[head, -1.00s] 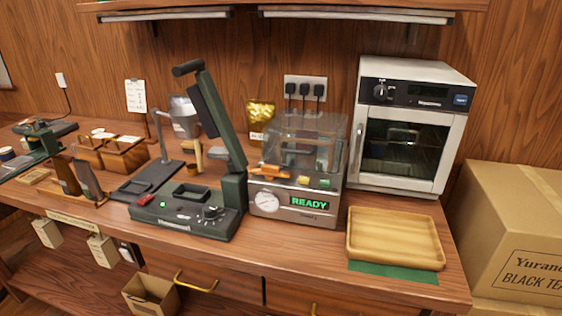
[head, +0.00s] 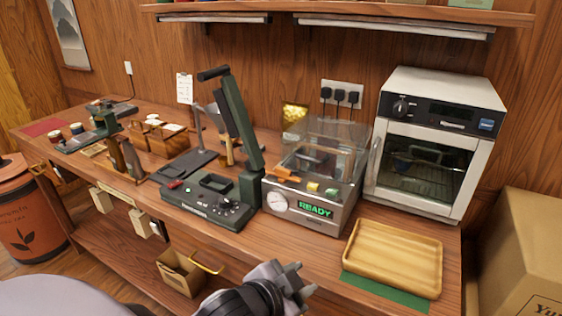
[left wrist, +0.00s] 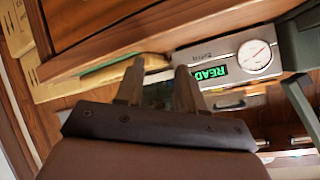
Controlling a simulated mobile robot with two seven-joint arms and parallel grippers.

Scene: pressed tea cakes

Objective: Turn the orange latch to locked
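The orange latch (head: 283,173) is a small lever on the left of the front top edge of the clear-lidded machine (head: 275,220). My left gripper (head: 300,279) is below and in front of the machine, apart from the latch. In the left wrist view, its two fingers (left wrist: 160,85) stand apart with nothing seen between them. That view shows the machine front (left wrist: 228,68) upside down; I cannot make out the latch clearly there. My right gripper is out of view.
A wooden tray (head: 392,258) on a green mat lies right of the machine, with an oven (head: 428,145) behind. A green sealer with a raised arm (head: 240,130) stands close on the latch's left. The counter's front edge lies between my gripper and the machine.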

